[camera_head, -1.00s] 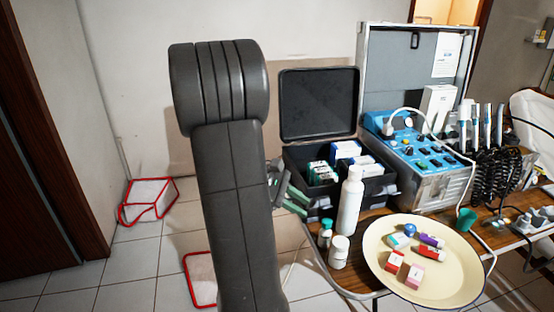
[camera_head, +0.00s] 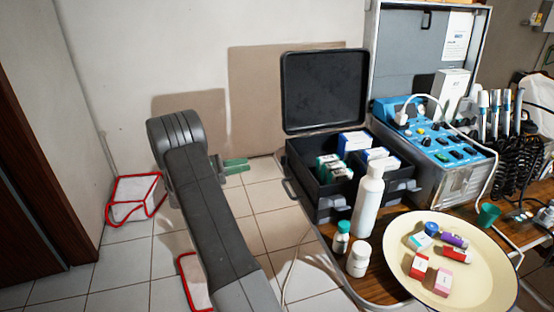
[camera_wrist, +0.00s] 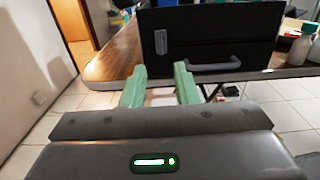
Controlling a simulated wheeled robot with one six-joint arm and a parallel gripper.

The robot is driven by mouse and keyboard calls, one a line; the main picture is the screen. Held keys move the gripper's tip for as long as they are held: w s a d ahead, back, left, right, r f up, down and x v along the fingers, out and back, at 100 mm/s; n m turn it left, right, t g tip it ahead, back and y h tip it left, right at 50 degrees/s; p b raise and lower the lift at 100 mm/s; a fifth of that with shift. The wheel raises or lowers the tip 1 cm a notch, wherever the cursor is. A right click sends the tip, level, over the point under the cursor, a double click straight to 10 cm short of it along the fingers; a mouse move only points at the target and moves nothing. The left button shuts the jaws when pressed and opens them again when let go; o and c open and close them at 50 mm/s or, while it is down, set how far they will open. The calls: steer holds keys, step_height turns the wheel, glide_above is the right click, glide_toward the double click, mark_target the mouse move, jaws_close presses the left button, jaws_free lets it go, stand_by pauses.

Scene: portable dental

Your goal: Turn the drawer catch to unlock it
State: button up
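The drawer catch (camera_wrist: 160,41) is a small grey upright piece on the black face of the case (camera_wrist: 225,35) in the wrist view. A curved grey drawer handle (camera_wrist: 215,64) sits to its lower right. In the head view, the black case (camera_head: 335,208) stands on the table with its lid up; the catch cannot be made out there. My gripper (camera_wrist: 160,80) has two green fingers, spread apart with nothing between them. They point toward the catch but are apart from it. In the head view, my gripper (camera_head: 237,165) is left of the case, with a clear gap.
A white bottle (camera_head: 368,200), two small bottles and a cream plate (camera_head: 395,258) holding small boxes stand near the case. A blue dental unit (camera_head: 435,145) is to its right. The wooden table edge (camera_wrist: 110,60) runs below the case face.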

mark_target(284, 160)
steer(key=x, duration=1.2)
steer(key=shift+d, duration=0.25)
jaws_close()
